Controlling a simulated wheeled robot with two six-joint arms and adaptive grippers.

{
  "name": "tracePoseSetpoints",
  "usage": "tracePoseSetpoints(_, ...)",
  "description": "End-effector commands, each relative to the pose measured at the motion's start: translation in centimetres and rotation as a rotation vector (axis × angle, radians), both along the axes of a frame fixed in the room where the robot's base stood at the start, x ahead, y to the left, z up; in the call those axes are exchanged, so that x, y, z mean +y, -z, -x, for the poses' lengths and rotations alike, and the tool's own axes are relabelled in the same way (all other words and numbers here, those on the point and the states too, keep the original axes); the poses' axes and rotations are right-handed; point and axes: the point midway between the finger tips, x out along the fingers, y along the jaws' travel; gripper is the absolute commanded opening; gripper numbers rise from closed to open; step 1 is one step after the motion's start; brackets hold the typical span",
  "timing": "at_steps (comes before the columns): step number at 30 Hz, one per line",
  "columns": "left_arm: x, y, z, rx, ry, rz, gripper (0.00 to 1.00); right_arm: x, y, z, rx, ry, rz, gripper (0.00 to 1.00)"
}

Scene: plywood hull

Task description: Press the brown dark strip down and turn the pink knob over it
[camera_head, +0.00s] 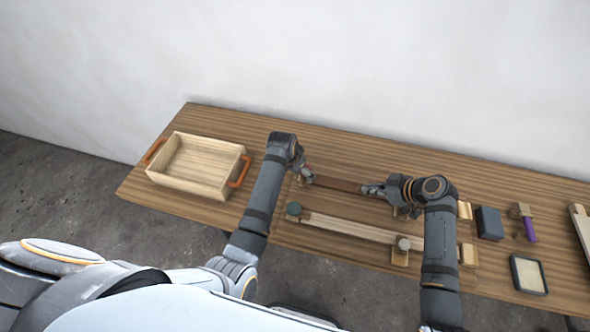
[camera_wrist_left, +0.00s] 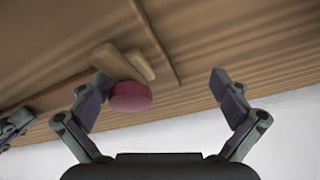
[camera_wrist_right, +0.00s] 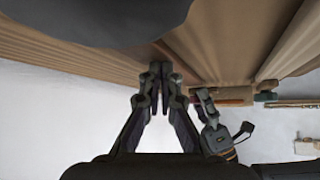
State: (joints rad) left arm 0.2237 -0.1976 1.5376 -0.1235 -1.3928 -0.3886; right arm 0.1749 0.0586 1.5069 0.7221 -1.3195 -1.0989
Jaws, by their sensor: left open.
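The brown dark strip (camera_head: 340,185) lies across the back of the fixture in the head view, between my two grippers. The pink knob (camera_wrist_left: 130,96) shows in the left wrist view beside a small wooden block at the strip's end; in the head view my left gripper mostly covers it. My left gripper (camera_head: 305,173) is open, with the knob between its spread fingers but nearer one of them. My right gripper (camera_head: 368,189) is at the right part of the strip. Its fingertips (camera_wrist_right: 160,72) are together with nothing visible between them; contact with the strip is unclear.
A pale strip (camera_head: 350,228) runs in front, with a green knob (camera_head: 294,208) and a grey knob (camera_head: 403,243). A wooden tray (camera_head: 219,187) with orange handles stands left. A dark block (camera_head: 489,223), purple-handled tool (camera_head: 529,229) and dark-framed tray (camera_head: 541,288) are right.

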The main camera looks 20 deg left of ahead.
Motion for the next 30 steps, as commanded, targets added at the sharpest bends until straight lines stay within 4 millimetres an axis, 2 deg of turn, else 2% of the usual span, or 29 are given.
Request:
tracePoseSetpoints(1, -4.69, -2.09, -1.01, -0.023, 0.052, 0.085, 1.0, -0.27, 0.3, 0.06, 0.003, 0.002, 0.009, 0.0)
tracePoseSetpoints(6, -4.89, -2.07, -1.56, -0.014, 0.234, 0.087, 1.0, -0.32, 0.18, -0.05, -0.001, 0.003, 0.01, 0.0)
tracePoseSetpoints(14, -4.99, -2.14, -1.62, -0.015, 0.265, 0.09, 1.0, -0.34, 0.07, -0.13, -0.004, 0.004, 0.01, 0.0)
tracePoseSetpoints(21, -5.41, -2.05, -1.34, -0.002, 0.504, 0.089, 1.0, -0.33, 0.02, -0.14, -0.005, 0.003, 0.011, 0.0)
tracePoseSetpoints(28, -5.33, -1.92, -1.22, 0.001, 0.517, 0.087, 1.0, -0.32, -0.03, -0.16, -0.005, 0.003, 0.01, 0.0)
tracePoseSetpoints(30, -5.36, -1.92, -1.1, 0.004, 0.574, 0.086, 1.0, -0.32, -0.03, -0.16, -0.005, 0.003, 0.01, 0.0)
